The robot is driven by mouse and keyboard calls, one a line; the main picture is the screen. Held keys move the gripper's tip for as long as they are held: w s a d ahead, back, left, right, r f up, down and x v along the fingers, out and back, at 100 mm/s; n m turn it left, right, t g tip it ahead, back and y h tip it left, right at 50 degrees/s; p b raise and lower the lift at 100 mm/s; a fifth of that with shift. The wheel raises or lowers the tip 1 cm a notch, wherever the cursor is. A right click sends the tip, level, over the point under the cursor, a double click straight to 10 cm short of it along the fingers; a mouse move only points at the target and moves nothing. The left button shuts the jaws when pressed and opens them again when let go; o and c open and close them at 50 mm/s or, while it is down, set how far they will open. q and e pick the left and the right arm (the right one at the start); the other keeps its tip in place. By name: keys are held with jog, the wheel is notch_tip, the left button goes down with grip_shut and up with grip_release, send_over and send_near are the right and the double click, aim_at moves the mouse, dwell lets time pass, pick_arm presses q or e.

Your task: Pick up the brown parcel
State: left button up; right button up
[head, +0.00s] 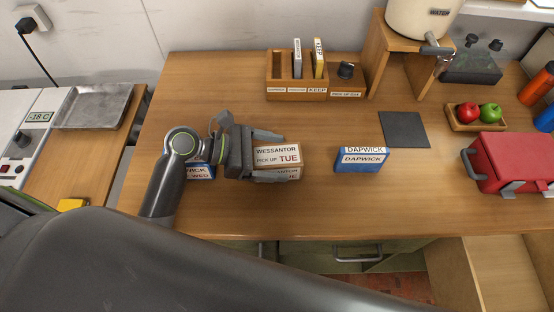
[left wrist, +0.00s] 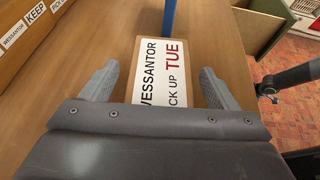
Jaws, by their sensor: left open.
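The brown parcel (head: 289,160) lies on the wooden table, with white labels reading "WESSANTOR PICK UP TUE". It also shows in the left wrist view (left wrist: 170,75). My left gripper (head: 269,155) comes in from the left and is open. In the left wrist view its two fingers (left wrist: 158,85) stand on either side of the parcel's near part, with a gap visible on each side. The gripper hides the parcel's left end in the head view. My right gripper does not show.
A blue parcel (head: 200,172) is partly hidden behind my left gripper. Another blue parcel labelled "DAPWICK" (head: 361,160) stands to the right. A wooden rack (head: 282,90), a dark mat (head: 404,129) and a red toolbox (head: 512,160) are farther off. Table between them is clear.

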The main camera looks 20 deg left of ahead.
aim_at(274, 154)
pick_arm(q)
jog(key=shift+d, duration=0.1)
jog(key=shift+c, duration=0.4)
jog(key=c, duration=1.1)
notch_tip(274, 154, up, 10)
jog(key=shift+f+p, duration=0.1)
jog(key=shift+p, duration=0.45)
jog(key=shift+w+a+n+t+y, duration=0.1)
jog(key=shift+a+n+t+y, duration=0.3)
jog(key=shift+a, duration=1)
jog(key=shift+a+n+t+y, duration=0.1)
jog(key=shift+a+n+t, duration=0.5)
jog(key=shift+a, duration=0.85)
jog(key=shift+w+a+n+t+y, duration=0.15)
jog(key=shift+a+n+t, duration=0.3)
jog(key=shift+a, duration=0.95)
